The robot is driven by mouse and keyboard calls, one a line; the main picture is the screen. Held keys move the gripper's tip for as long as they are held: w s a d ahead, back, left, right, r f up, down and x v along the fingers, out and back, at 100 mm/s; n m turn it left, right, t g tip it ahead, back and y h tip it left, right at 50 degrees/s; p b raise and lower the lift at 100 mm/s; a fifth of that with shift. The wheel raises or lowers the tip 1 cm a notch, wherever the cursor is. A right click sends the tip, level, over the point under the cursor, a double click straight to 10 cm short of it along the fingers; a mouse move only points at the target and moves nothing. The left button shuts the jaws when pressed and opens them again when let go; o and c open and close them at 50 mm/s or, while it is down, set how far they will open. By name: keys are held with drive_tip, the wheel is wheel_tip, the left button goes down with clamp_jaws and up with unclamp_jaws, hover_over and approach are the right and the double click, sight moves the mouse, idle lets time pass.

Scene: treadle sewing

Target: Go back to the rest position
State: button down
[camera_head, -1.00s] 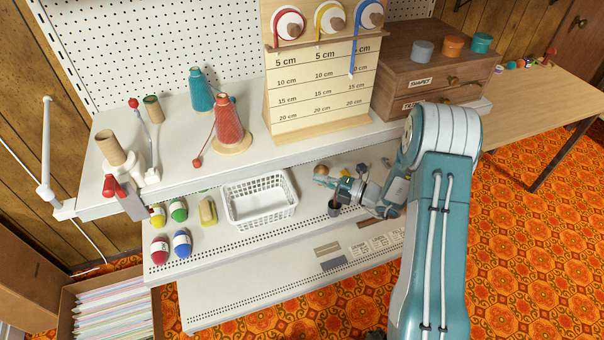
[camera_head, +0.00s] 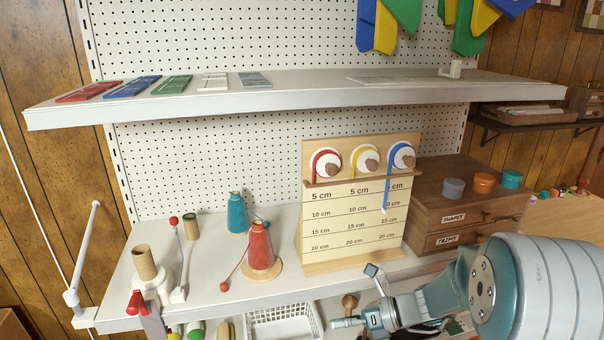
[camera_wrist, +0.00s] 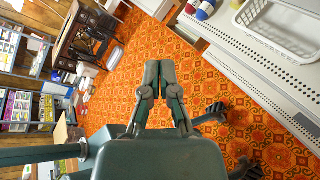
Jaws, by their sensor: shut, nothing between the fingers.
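My gripper (camera_head: 342,323) is in the lower right of the head view, in front of the lower edge of the sewing shelf (camera_head: 215,308). Its fingers point left, just to the right of the white basket (camera_head: 282,322). In the wrist view my gripper (camera_wrist: 160,70) has its two fingers together, with nothing between them. Orange patterned floor (camera_wrist: 125,75) shows beyond the fingertips. My teal and white arm fills the lower right corner of the head view.
A ribbon board (camera_head: 350,235) and a wooden drawer box (camera_head: 455,215) stand behind. Teal (camera_head: 237,213) and red (camera_head: 260,245) thread cones stand left. An upper shelf (camera_head: 310,92) crosses the head view. In the wrist view, the lower shelf (camera_wrist: 255,75) lies right of the gripper.

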drive_tip(key=s+d+r+n+t+h, duration=0.2)
drive_tip(key=s+r+n+h, duration=0.4)
drive_tip(key=s+n, duration=0.3)
drive_tip(key=s+d+r+n+t+h, duration=0.2)
drive_tip(key=s+d+r+n+h, duration=0.3)
drive_tip(key=s+n, duration=0.5)
drive_tip(key=shift+d+r+n+h, duration=0.2)
drive_tip(key=shift+r+n+h, duration=0.75)
drive_tip(key=shift+n, duration=3.05)
drive_tip(key=shift+f+h, duration=0.35)
